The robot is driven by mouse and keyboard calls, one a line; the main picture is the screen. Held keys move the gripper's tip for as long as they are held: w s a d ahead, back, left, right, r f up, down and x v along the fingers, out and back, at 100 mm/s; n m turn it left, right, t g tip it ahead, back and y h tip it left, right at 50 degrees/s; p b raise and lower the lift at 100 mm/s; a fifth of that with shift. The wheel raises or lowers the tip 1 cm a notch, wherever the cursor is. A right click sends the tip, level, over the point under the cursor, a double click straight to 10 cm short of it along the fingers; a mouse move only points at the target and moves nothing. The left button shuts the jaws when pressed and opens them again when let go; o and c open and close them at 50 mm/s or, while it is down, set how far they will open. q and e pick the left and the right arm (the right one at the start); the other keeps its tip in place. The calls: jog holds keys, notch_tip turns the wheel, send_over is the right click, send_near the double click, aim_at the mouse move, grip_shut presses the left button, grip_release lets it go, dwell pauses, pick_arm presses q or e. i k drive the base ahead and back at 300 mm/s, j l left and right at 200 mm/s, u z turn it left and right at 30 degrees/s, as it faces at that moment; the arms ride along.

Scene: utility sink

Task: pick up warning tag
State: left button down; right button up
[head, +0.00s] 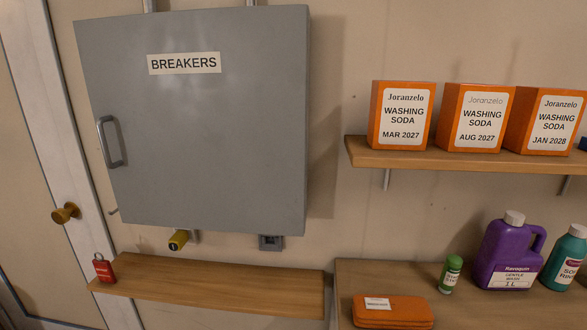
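No object in the head view clearly reads as a warning tag. A small red item (104,270) with a loop on top and small unreadable lettering stands at the left end of the low wooden shelf (220,285); it looks like a padlock, and I cannot tell if a tag is on it. A yellow cylindrical piece (178,240) with a dark mark on its end sticks out under the grey breaker cabinet (200,140). Neither of my grippers is in view.
The cabinet door is shut, with a handle (110,142) at its left. An orange case (392,311), a green-capped container (450,274), a purple jug (508,250) and a teal bottle (565,258) stand at the right. Washing soda boxes (474,118) fill the upper shelf (450,160).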

aim_at(104, 269)
jog(key=u, duration=1.4)
